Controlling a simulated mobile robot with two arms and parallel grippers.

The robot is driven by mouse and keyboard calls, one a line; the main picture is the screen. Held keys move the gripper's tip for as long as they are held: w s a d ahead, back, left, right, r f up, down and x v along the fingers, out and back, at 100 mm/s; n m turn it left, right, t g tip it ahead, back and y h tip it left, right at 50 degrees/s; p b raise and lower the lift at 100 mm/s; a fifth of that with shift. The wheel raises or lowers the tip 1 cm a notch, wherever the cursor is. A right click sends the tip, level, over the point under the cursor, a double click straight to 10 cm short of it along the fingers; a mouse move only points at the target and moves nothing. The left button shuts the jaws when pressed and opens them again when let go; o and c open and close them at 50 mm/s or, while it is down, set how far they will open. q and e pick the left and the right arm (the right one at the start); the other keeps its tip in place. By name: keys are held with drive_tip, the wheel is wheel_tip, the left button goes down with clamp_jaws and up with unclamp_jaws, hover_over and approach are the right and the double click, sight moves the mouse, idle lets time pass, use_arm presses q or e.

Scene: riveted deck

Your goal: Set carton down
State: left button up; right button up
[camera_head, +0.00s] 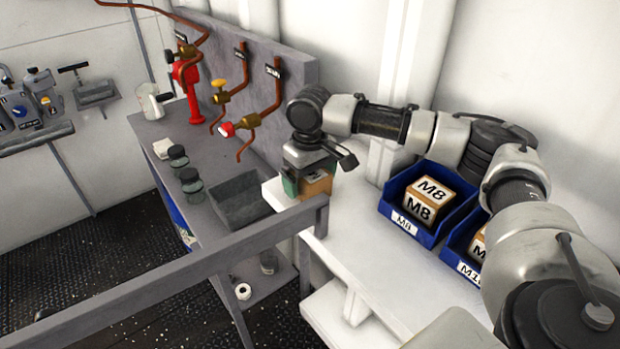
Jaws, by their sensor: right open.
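A small brown carton (317,184) stands on the left end of the white worktop (352,228), close to the wall. A dark green part shows at its left side; I cannot tell whether it belongs to the carton. My right gripper (318,166) is directly above and around the carton's top, pointing down, with its jaws open. One dark finger shows to the right of the carton. The gripper hides the carton's top, and I cannot tell whether it touches it. My left gripper is not in view.
A blue bin (408,222) holds a carton marked M8 (425,196); another blue bin (463,245) is partly behind my arm. A grey rail (215,252) crosses in front. The grey bench holds a sink (240,200), jars (191,184) and pipes with valves. The white worktop's middle is clear.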

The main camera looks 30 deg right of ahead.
wheel_tip(320, 180, up, 12)
idle(0.4)
